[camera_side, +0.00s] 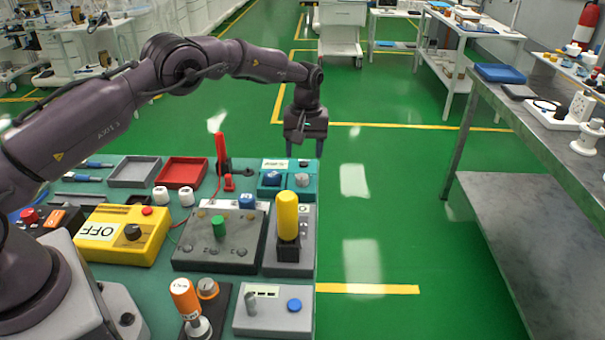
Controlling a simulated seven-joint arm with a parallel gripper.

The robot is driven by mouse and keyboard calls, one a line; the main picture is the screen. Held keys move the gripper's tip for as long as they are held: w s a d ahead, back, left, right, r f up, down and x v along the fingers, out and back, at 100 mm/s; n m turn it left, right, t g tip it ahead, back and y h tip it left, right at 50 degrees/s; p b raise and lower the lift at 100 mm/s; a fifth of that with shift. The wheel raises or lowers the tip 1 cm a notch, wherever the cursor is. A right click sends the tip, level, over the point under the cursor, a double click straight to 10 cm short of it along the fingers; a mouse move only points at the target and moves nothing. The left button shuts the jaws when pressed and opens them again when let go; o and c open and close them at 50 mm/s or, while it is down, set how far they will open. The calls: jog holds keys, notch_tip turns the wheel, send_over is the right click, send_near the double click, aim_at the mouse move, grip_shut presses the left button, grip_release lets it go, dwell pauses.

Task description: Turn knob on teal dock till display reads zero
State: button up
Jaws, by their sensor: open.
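The teal dock (288,192) sits at the far right corner of the teal-topped bench. A small pale display plate (275,164) is on its back left part; its reading is too small to make out. A blue knob-like part (271,179) is at the dock's front left, and a grey round knob (302,180) is at its right. My gripper (305,150) points down over the dock's far right side, apart from the grey knob. It is open, and nothing shows between its fingers.
A red upright lever (221,152) stands left of the dock. A tall yellow handle (288,215) rises in front of it. A grey panel with a green knob (218,227), a yellow box marked OFF (122,230) and a red tray (181,171) crowd the bench.

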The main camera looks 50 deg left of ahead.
aim_at(302, 176)
notch_tip(302, 176, down, 8)
jog(key=shift+s+a+r, duration=0.1)
jog(key=shift+s+r, duration=0.05)
jog(key=shift+r, duration=0.1)
jog(key=c, duration=0.9)
